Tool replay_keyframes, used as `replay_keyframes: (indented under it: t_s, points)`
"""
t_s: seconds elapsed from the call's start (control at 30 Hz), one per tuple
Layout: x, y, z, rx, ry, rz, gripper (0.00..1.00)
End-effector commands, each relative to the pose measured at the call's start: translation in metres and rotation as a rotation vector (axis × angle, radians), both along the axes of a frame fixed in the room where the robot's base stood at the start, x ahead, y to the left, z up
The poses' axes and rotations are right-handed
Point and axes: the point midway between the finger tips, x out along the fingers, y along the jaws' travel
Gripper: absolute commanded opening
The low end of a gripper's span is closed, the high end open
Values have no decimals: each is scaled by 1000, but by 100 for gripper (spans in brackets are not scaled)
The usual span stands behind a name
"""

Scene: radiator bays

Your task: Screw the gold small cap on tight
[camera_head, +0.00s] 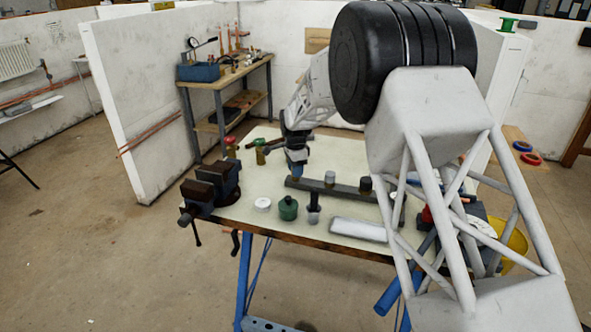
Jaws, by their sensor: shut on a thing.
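My gripper (297,168) points down at the left end of a dark grey bar (345,193) lying on the bench. It is shut on a small brownish-gold thing, which appears to be the gold small cap (297,178). The fingers hide most of it, and I cannot tell how it sits on its post or whether it is level. Further right on the bar stand a grey cap (330,178) and a black cap (365,183), both upright and clear of the gripper.
On the pale bench (260,190), a vise (212,186) stands at left. A white disc (262,205), a green container (288,208) and a dark upright piece (314,208) line the front. Valves with red (230,145) and green (260,150) tops stand behind. My arm hides the right side.

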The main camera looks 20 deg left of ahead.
Motion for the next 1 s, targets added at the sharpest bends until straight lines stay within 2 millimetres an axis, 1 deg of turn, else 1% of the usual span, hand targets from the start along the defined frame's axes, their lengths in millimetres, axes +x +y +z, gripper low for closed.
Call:
replay_keyframes:
  t_s: [1.0]
  points:
    - [0, 0, -1, -1, 1, -785, 4]
